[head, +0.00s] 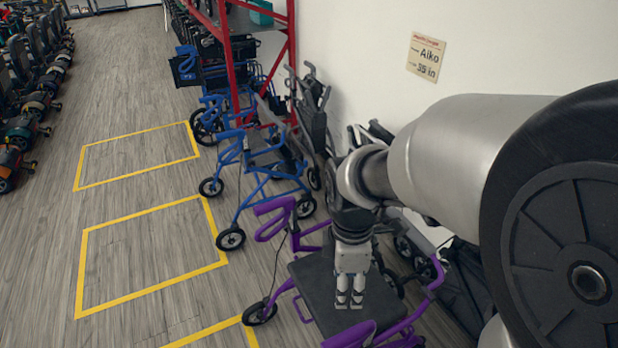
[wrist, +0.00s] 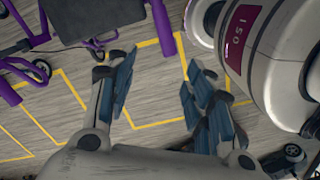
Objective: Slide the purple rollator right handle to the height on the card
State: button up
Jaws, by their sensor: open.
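The purple rollator (head: 408,325) stands at the bottom centre of the head view, with a dark seat (head: 305,285). One purple handle loop (head: 272,222) is at its far left; another purple handle (head: 350,336) is cut by the bottom edge. I cannot tell which is the right handle. The card (head: 426,58) on the wall appears to read "Aiko" and "35 in". My gripper (head: 349,300) points down and appears over the seat, between the handles. In the wrist view its fingers (wrist: 162,95) are apart and empty; purple tubes (wrist: 163,28) and part of the seat (wrist: 95,15) show beyond.
Blue rollators (head: 262,180) stand in a row behind the purple one, beside a red rack (head: 291,60). Folded wheelchairs (head: 312,105) lean along the wall. Scooters (head: 35,90) line the left. Yellow-outlined floor bays (head: 150,255) are empty.

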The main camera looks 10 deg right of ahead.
notch_tip(320, 180, down, 4)
jog(key=w+n+g+p, duration=0.1)
jog(key=w+n+g, duration=0.1)
jog(key=n, duration=0.3)
jog(key=b, duration=0.6)
send_near(344, 335)
jog(key=shift+n, duration=0.3)
jog(key=x, duration=1)
jog(key=shift+c, duration=0.3)
grip_shut()
jog(key=shift+r, duration=0.1)
